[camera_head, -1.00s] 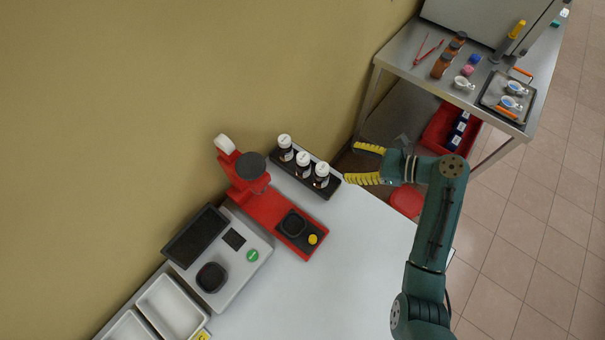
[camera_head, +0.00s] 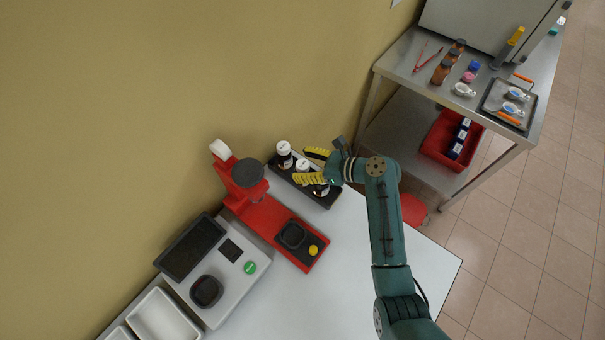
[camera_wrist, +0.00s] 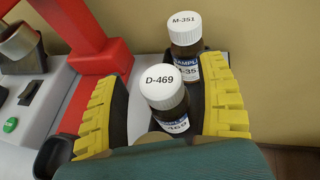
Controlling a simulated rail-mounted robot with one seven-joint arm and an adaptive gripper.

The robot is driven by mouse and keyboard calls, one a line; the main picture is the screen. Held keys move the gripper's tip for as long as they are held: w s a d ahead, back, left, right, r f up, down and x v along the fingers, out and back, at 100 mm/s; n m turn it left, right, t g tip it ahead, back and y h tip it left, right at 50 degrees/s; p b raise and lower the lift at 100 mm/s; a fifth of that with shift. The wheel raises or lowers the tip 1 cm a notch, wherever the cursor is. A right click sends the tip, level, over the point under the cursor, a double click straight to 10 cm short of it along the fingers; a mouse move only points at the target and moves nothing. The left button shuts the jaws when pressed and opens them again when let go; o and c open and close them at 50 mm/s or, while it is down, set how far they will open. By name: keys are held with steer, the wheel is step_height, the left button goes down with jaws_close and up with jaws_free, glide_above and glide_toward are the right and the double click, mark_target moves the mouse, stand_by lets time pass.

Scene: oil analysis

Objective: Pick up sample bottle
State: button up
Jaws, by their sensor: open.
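In the wrist view, the bottle labelled D-469 (camera_wrist: 165,92) stands between the open fingers, with space on both sides. It appears to be the middle one. The bottle labelled M-351 (camera_wrist: 185,38) stands just beyond it. The task does not say which bottle is meant.
The bottles stand in a black rack (camera_head: 328,201) against the wall. A red device (camera_head: 262,214) stands close to the left, then a grey scale-like unit (camera_head: 228,282) and white trays (camera_head: 162,318). The white table is clear at right (camera_head: 365,260). A metal cart (camera_head: 405,62) stands behind.

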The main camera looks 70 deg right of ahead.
steer(key=shift+w+f, duration=0.1)
steer(key=shift+w, duration=0.1)
jaws_close()
stand_by(0.4)
